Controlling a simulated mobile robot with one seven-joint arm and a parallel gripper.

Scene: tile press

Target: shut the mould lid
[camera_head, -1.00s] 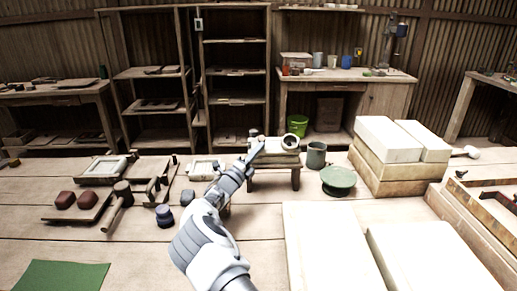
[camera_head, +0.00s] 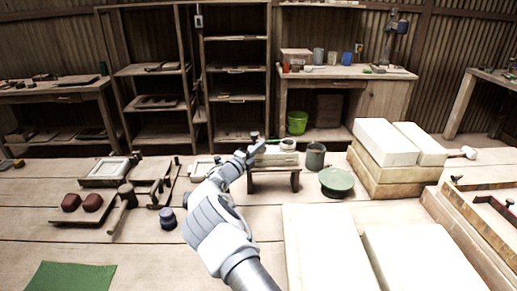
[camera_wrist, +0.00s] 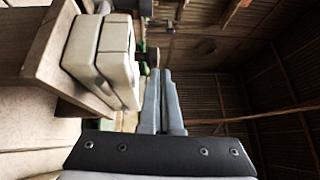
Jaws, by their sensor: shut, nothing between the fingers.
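The mould (camera_head: 277,159) is a pale block on a small wooden stand in the head view, partly hidden by my gripper. The wrist view, turned on its side, shows it as two pale slabs. The mould base (camera_wrist: 82,47) sits against the wood, and the lid (camera_wrist: 117,55) lies along it with a thin dark seam between them. I cannot tell whether the seam is fully closed. My gripper (camera_head: 259,146) is shut and empty at the mould's left end. In the wrist view its two fingers (camera_wrist: 161,75) lie together, beside the lid on its upper side.
A grey-green cup (camera_head: 315,156) and a green round piece (camera_head: 336,182) stand right of the mould. Pale blocks (camera_head: 385,142) are stacked farther right, and large white slabs (camera_head: 325,250) lie in front. A wooden mallet (camera_head: 125,196) and red lumps (camera_head: 92,202) lie left.

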